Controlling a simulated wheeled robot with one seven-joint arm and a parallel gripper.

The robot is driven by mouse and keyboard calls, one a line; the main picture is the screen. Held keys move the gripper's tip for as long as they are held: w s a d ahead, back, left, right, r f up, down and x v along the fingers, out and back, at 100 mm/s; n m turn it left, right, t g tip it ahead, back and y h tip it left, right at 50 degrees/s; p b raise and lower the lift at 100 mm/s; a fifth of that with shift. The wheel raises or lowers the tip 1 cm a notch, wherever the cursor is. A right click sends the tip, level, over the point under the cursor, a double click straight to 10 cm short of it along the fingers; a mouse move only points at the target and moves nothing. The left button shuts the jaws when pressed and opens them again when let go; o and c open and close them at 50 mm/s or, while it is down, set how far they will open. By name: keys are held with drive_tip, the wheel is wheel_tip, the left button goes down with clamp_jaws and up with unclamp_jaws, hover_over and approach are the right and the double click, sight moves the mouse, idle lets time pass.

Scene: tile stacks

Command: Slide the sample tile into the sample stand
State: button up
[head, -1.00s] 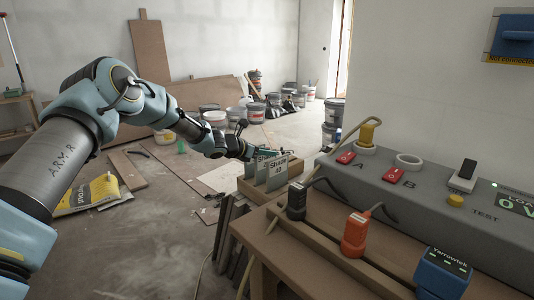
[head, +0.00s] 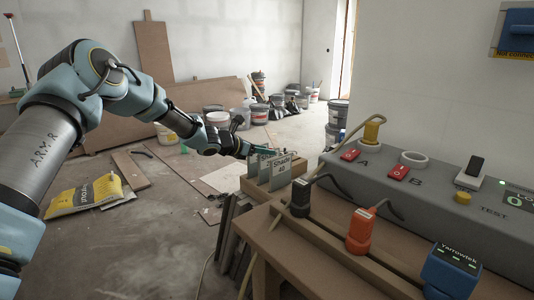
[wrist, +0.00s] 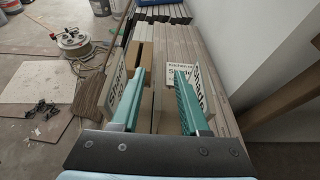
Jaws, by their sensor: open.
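Several grey tiles with white labels stand upright in a small wooden stand (head: 258,193) at the table's far left corner. The front tile (head: 281,173) reads "Shade 40". I cannot tell which tile is the sample tile. My gripper (head: 262,152) is at the top of the tiles, behind the front one. In the wrist view its two teal fingers (wrist: 160,72) are apart with nothing gripped between them. Labelled tiles show beside the left finger (wrist: 114,76) and beside the right finger (wrist: 199,84). Contact with them cannot be judged.
A grey panel (head: 430,190) with red switches and rings stands right of the stand. Black (head: 300,202), orange (head: 360,232) and blue (head: 450,272) plug-like blocks sit on the wooden table (head: 290,255). Long boards lean below the stand. Buckets and a grout bag (head: 85,195) are on the floor.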

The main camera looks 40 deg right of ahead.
drive_tip(key=shift+b+v, duration=0.35)
drive_tip(key=shift+v, duration=1)
drive_tip(key=v, duration=1.1)
drive_tip(key=shift+b, duration=0.35)
